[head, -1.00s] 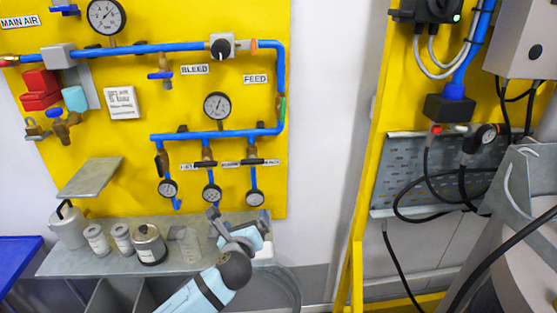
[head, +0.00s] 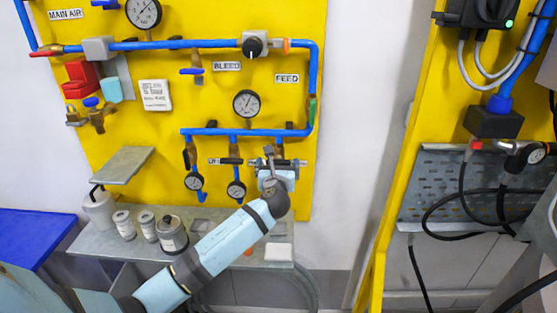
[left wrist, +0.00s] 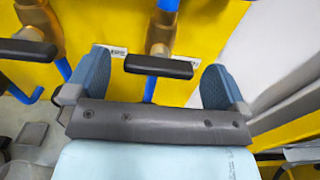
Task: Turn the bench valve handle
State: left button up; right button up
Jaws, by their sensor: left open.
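In the left wrist view a valve with a black bar handle (left wrist: 158,66) on a brass body lies across the gap between the two blue fingers of my left gripper (left wrist: 156,74). The fingers are wide apart, one beyond each end of the handle, and I see no contact. In the head view my left gripper (head: 277,162) is at the rightmost valve of the lower blue pipe (head: 245,132) and hides most of it. The valve labels are too small to read surely. My right gripper is not in view.
A neighbouring black valve handle (left wrist: 27,49) is close on the left. Gauges (head: 236,190) hang below the valves. A grey shelf (head: 205,228) under my left arm holds several canisters (head: 172,234). White wall is clear right of the yellow panel (head: 150,120).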

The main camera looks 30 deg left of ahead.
pick_arm(q)
jog(key=shift+x, duration=1.15)
jog(key=c, duration=0.9)
